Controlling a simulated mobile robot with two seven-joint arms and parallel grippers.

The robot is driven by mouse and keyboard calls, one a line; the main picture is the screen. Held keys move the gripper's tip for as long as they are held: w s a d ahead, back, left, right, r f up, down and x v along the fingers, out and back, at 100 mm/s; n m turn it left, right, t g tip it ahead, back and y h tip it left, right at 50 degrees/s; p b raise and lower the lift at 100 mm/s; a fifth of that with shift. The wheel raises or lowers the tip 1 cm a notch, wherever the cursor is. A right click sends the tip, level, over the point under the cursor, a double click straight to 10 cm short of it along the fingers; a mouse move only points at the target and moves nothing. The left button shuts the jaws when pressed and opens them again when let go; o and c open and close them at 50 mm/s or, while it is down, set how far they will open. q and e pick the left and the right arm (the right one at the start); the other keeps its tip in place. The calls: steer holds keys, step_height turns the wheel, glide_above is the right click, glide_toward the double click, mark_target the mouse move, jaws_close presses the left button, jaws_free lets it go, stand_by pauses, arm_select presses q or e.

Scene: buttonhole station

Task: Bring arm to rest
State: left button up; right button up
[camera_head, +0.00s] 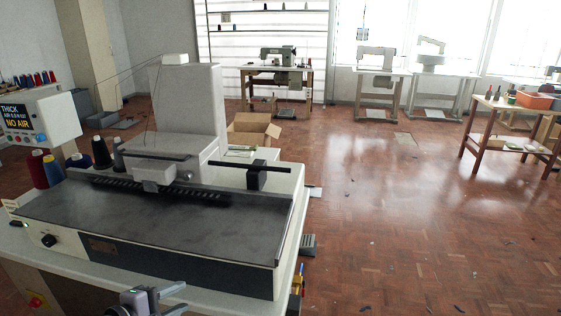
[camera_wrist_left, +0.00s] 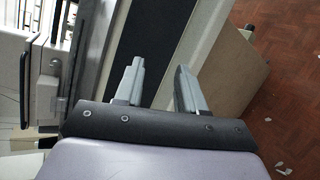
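My left gripper (camera_head: 166,298) shows at the bottom edge of the head view, in front of the buttonhole machine (camera_head: 150,235). Most of my left arm is out of that view. In the left wrist view the gripper (camera_wrist_left: 160,68) has its two grey fingers apart, with nothing between them. The dark front panel of the machine (camera_wrist_left: 155,35) lies beyond the fingers; I cannot tell the exact distance. My right gripper shows in neither view.
Thread cones (camera_head: 52,171) stand at the machine's left, near a control box (camera_head: 40,115) reading "NO AIR". A cardboard box (camera_head: 252,130) sits behind it. Sewing tables (camera_head: 380,76) line the back, and a wooden table (camera_head: 515,112) stands right. The red floor (camera_head: 400,220) is mostly open, with small scraps.

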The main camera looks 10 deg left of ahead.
arm_select(q)
steer(key=s+d+f+m+y, duration=0.1)
steer(key=s+d+f+m, duration=0.1)
steer(key=s+f+m, duration=0.2)
steer(key=s+d+f+m+y, duration=0.1)
steer(key=s+f+m, duration=0.3)
steer(key=s+m, duration=0.4)
steer(key=s+d+f+m+g+y, duration=0.1)
steer(key=s+d+f+m, duration=0.3)
steer(key=m, duration=0.4)
steer(key=shift+s+f, duration=0.6)
steer(key=shift+s, duration=0.3)
